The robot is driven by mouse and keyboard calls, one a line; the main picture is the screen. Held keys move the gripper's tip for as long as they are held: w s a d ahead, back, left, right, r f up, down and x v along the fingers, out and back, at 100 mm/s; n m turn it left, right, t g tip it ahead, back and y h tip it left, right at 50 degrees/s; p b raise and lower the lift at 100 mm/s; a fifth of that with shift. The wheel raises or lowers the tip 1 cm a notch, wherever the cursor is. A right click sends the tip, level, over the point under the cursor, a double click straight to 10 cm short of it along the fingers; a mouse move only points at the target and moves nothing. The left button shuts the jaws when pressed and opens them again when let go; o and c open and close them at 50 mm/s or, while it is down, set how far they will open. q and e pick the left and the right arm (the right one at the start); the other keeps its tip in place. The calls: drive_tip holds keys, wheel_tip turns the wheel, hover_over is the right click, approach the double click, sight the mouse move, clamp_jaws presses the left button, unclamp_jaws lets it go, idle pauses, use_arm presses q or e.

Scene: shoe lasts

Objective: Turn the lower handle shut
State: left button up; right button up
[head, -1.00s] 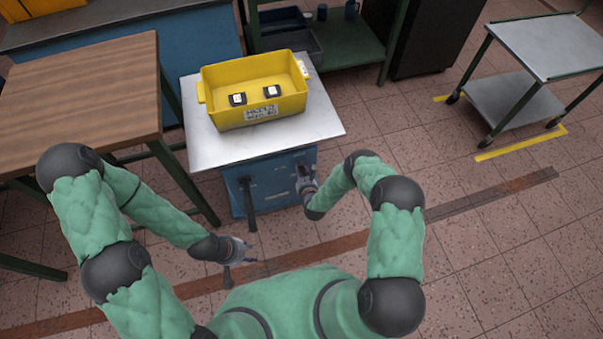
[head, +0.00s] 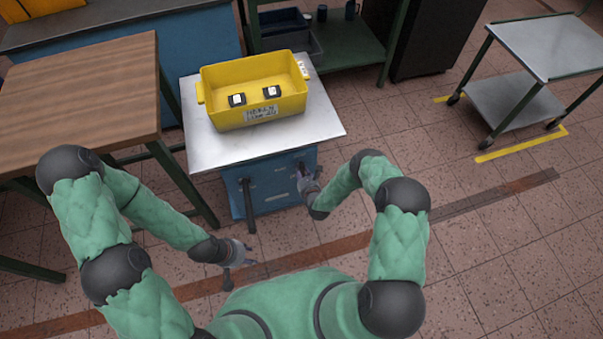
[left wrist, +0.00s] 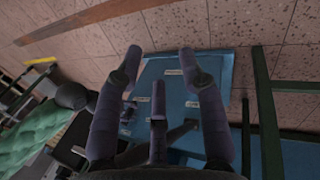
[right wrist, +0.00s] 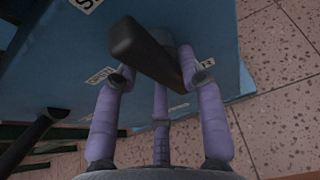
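The blue cabinet (head: 270,188) has two dark bar handles on its front. The left handle (head: 248,205) hangs down in the head view and shows at the left of the right wrist view (right wrist: 34,140). The other handle (right wrist: 150,50) crosses between the fingers of my right gripper (right wrist: 160,72); the fingers are spread, and contact is unclear. In the head view my right gripper (head: 308,184) covers most of that handle. I cannot tell which handle is the lower. My left gripper (head: 242,250) is open and empty in front of the cabinet; its fingers (left wrist: 160,65) are spread.
A yellow bin (head: 232,117) with two dark items carrying white labels stands on the cabinet's metal top (head: 318,122). A wooden table (head: 80,95) stands close on the left. A metal cart (head: 545,45) is far right.

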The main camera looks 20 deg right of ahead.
idle(0.3)
drive_tip(key=v, duration=1.2)
drive_tip(key=shift+d, duration=0.1)
drive_tip(key=s+a+r+n+g+y+p, duration=0.1)
drive_tip(key=s+a+r+n+g+p, duration=0.2)
drive_tip(key=s+r+n+g, duration=0.3)
drive_tip(key=s+a+r+n+g+y+p, duration=0.2)
drive_tip(key=s+a+r+n+g+p, duration=0.2)
drive_tip(key=s+n, duration=1)
wheel_tip(320, 180, up, 4)
drive_tip(key=n+g, duration=0.3)
drive_tip(key=n, duration=1)
drive_tip(key=shift+s+a+y, duration=0.25)
drive_tip(key=shift+a+y, duration=0.05)
drive_tip(key=shift+a, duration=0.05)
